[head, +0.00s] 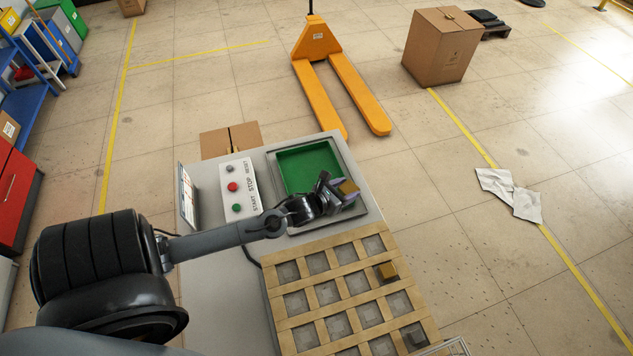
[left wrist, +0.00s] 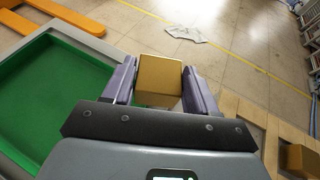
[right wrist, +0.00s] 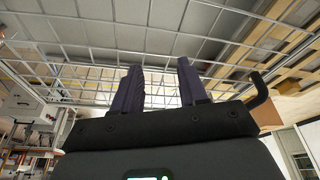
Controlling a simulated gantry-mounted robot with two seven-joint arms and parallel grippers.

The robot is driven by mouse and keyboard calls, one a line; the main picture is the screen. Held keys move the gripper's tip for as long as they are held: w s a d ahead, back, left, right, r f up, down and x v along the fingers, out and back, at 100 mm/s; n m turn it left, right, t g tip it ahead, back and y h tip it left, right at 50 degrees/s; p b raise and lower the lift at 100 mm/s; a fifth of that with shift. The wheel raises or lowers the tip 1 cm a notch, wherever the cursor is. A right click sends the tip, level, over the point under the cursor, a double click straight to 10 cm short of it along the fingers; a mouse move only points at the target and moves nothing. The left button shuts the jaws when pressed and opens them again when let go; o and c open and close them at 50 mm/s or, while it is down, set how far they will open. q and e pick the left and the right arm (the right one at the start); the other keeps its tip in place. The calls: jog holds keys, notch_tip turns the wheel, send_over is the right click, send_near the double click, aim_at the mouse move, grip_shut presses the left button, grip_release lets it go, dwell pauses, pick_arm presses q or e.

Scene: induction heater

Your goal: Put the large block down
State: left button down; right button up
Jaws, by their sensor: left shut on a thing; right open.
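A gold-brown block (head: 347,187) is held between the fingers of my left gripper (head: 337,193). The block also shows in the left wrist view (left wrist: 159,80), between the two purple fingers. In the head view it is above the right rim of the green-floored tray (head: 306,169). My left gripper is shut on it. A second brown block (head: 387,271) sits in the wooden grid (head: 337,273); a block is partly in view at the lower right of the left wrist view (left wrist: 300,160). My right gripper (right wrist: 155,88) is open and empty before a wire mesh (right wrist: 100,45).
A panel with start, stop and reset buttons (head: 239,187) and a small screen (head: 187,197) stand left of the tray. An orange pallet jack (head: 335,75) and cartons (head: 441,45) stand on the floor beyond.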

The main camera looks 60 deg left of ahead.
pick_arm(q)
jog(key=s+a+f, duration=0.1)
jog(key=a+f, duration=0.1)
jog(key=a, duration=0.1)
jog(key=s+a+f, duration=0.2)
jog(key=a, duration=0.2)
jog(key=s+a+f, duration=0.1)
jog(key=a+f, duration=0.1)
jog(key=a, duration=0.1)
jog(key=shift+s+a+f, duration=0.15)
jog(key=shift+s+f, duration=0.1)
jog(key=shift+f, duration=0.1)
pick_arm(e)
jog(key=shift+s+d, duration=0.1)
jog(key=shift+d, duration=0.05)
pick_arm(q)
jog(key=shift+f, duration=2.05)
pick_arm(e)
jog(key=shift+f, duration=0.25)
pick_arm(q)
jog(key=shift+f+b, duration=0.4)
jog(key=shift+b, duration=0.15)
pick_arm(e)
jog(key=shift+f, duration=0.35)
pick_arm(q)
jog(key=shift+c, duration=1.6)
grip_release()
jog(key=shift+f, duration=0.15)
jog(key=shift+s, duration=0.1)
